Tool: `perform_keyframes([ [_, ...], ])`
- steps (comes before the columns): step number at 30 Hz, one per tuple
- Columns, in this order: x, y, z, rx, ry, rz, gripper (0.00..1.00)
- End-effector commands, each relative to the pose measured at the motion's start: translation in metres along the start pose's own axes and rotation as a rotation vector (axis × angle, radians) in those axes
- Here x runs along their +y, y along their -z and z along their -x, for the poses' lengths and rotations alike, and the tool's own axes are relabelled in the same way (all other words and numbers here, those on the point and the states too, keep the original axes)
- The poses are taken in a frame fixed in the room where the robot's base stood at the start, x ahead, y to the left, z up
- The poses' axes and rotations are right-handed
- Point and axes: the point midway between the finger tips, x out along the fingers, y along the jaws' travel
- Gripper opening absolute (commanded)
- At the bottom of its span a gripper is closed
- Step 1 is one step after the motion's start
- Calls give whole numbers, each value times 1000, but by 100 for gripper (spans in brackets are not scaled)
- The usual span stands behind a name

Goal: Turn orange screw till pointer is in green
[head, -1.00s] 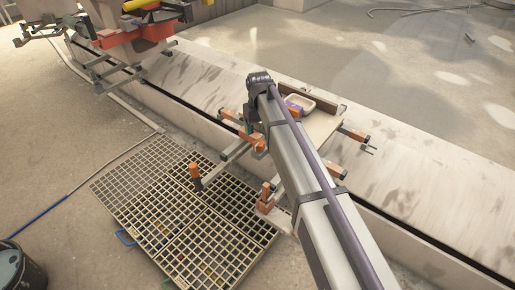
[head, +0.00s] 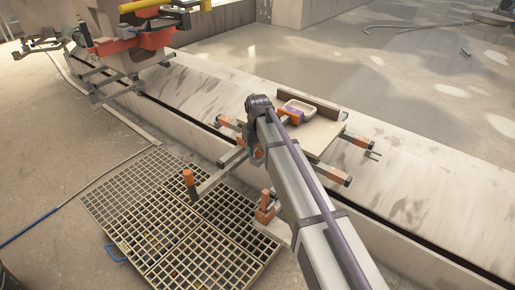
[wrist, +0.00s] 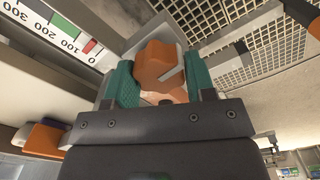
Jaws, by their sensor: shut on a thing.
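In the wrist view the orange screw (wrist: 153,64) is between the two green fingers of my gripper (wrist: 158,84), which is shut on it. A printed scale (wrist: 52,35) with numbers from 0 to 300 lies at the upper left of the wrist view. In the head view my arm hides most of the gripper and the screw.
A floor grating (head: 150,215) lies at the lower left. A red and yellow fixture (head: 130,42) stands at the upper left.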

Motion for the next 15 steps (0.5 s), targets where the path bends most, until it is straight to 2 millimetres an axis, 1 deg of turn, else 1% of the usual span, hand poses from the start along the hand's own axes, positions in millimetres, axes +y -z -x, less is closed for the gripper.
perform_keyframes([
  [1, 0, 0, 0, 0, 0, 0, 37],
  [4, 0, 0, 0, 0, 0, 0, 28],
  [5, 0, 0, 0, 0, 0, 0, 26],
  [11, 0, 0, 0, 0, 0, -13, 26],
  [15, 0, 0, 0, 0, 0, -51, 26],
])
